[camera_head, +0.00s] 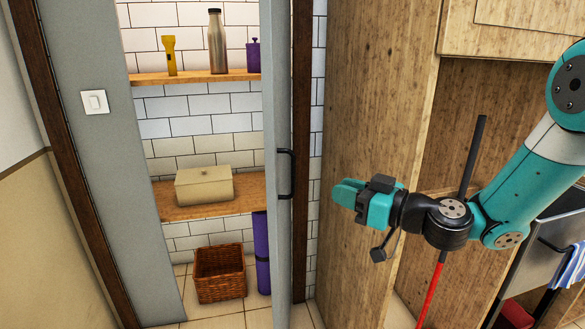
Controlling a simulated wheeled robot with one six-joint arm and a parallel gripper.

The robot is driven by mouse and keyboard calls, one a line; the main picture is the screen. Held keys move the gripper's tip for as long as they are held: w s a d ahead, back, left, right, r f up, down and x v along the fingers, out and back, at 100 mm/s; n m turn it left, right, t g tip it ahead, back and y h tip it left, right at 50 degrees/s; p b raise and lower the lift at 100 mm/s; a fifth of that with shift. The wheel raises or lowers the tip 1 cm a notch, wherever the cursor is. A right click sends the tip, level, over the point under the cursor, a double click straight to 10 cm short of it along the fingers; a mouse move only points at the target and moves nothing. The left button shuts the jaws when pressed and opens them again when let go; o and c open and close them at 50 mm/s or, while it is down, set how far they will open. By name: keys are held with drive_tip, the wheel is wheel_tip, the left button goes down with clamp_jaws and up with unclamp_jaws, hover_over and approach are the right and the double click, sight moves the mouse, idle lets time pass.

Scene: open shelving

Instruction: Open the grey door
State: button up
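The grey door (278,120) is a narrow upright panel seen nearly edge-on at the right of a shelved recess. It stands open, with the recess visible to its left. A black bar handle (291,175) is on its right side. My gripper (342,192) has teal fingers pointing left, to the right of the handle in the picture and apart from it. Its fingertips look close together, but the angle hides whether there is a gap. I see nothing held in it.
The recess has shelves with a flashlight (170,56), a bottle (217,42) and a beige box (204,185). A wicker basket (220,275) and purple roll (262,252) stand below. A wooden cabinet (365,80) rises behind my gripper. A red-handled tool (430,290) is behind my arm.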

sight(293, 175)
drive_tip(key=p+x, duration=0.4)
drive_tip(key=x, duration=0.8)
drive_tip(key=shift+w+a, duration=0.15)
drive_tip(key=shift+a, duration=0.15)
clamp_jaws()
